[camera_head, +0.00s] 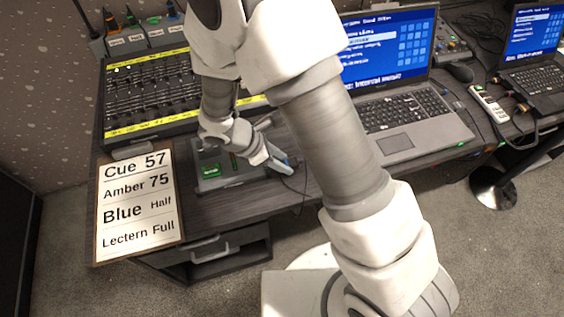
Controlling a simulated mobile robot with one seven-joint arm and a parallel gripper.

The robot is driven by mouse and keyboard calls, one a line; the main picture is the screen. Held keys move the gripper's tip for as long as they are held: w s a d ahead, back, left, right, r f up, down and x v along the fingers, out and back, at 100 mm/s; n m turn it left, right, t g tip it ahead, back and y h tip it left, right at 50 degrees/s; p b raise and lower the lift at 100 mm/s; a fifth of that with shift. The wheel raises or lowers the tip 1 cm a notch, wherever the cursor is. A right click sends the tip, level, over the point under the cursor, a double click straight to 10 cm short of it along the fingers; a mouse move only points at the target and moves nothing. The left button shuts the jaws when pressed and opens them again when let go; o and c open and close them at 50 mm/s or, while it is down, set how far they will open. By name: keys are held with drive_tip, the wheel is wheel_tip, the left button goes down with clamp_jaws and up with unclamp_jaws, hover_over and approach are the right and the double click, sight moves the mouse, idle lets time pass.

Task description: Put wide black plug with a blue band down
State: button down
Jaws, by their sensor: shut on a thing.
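My gripper (272,158) is low over the front part of the desk, beside a small grey box. It is shut on a small dark thing with a bluish part (284,167), which I take to be the wide black plug with a blue band. A thin dark cable hangs from near it over the desk's front edge. My wrist partly hides the fingers and the plug, so its exact shape and whether it touches the desk cannot be told.
The grey box (210,178) has a green light. A fader console (150,95), a cue card (138,205) and an open laptop (412,118) crowd the desk (225,207). Labelled sockets with coloured plugs (130,38) stand behind. A second laptop (535,80) is at right.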

drive_tip(key=shift+f, duration=0.35)
drive_tip(key=shift+f+b, duration=0.3)
drive_tip(key=shift+c, duration=2.2)
unclamp_jaws()
drive_tip(key=shift+r, duration=0.1)
